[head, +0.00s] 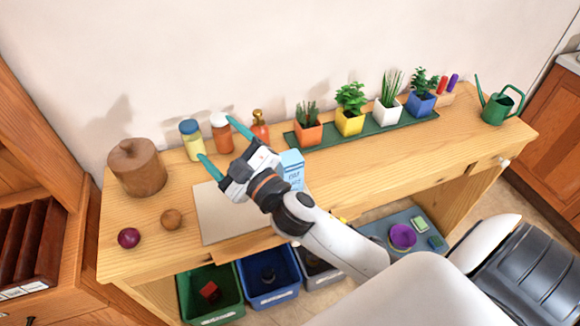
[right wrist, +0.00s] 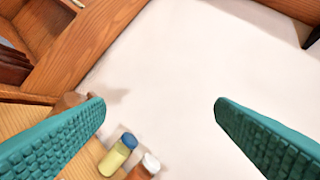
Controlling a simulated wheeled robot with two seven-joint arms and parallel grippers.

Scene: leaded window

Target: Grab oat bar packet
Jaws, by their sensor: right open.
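The oat bar packet (head: 291,167) looks to be the light blue box with partly readable lettering, standing on the wooden table behind my right wrist, which hides part of it. My right gripper (head: 217,140) is open and empty above the table, its teal fingers spread to the left of the packet and pointing toward the jars at the back. In the right wrist view the open fingers (right wrist: 160,115) have nothing between them but wall. The packet is not in that view. My left gripper is not in view.
The wooden table (head: 400,155) holds a brown pot (head: 138,168), a yellow jar (head: 191,140), an orange jar (head: 221,133), an onion (head: 129,237), a brown ball (head: 171,219), a board (head: 215,210) and a green plant tray (head: 372,132). Bins (head: 210,290) stand below. The table's right front is clear.

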